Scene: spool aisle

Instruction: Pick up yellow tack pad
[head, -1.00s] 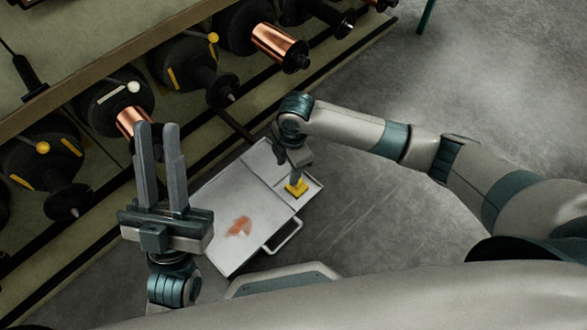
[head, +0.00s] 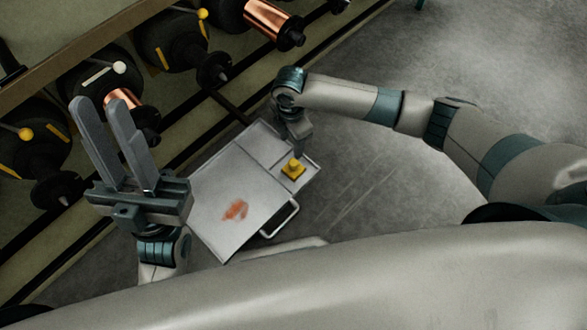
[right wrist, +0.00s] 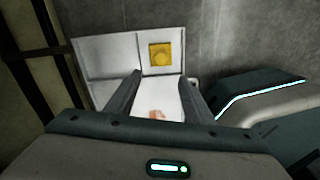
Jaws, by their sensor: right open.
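The yellow tack pad (head: 292,171) is a small square with a raised knob. It lies in a small compartment at the far right of the white tray (head: 215,190); it also shows in the right wrist view (right wrist: 160,54). My right gripper (head: 298,152) is close above the pad in the head view. In the right wrist view its fingers (right wrist: 160,76) are apart with nothing between them, and the pad lies beyond their tips. My left gripper (head: 97,102) is raised at the left, its fingers apart and empty, away from the tray.
A rack of black spools, some with copper wire (head: 268,18), runs along the left and top. The tray has a reddish smear (head: 235,210) and a handle (head: 281,219) on its right side. Open grey floor (head: 400,180) lies to the right.

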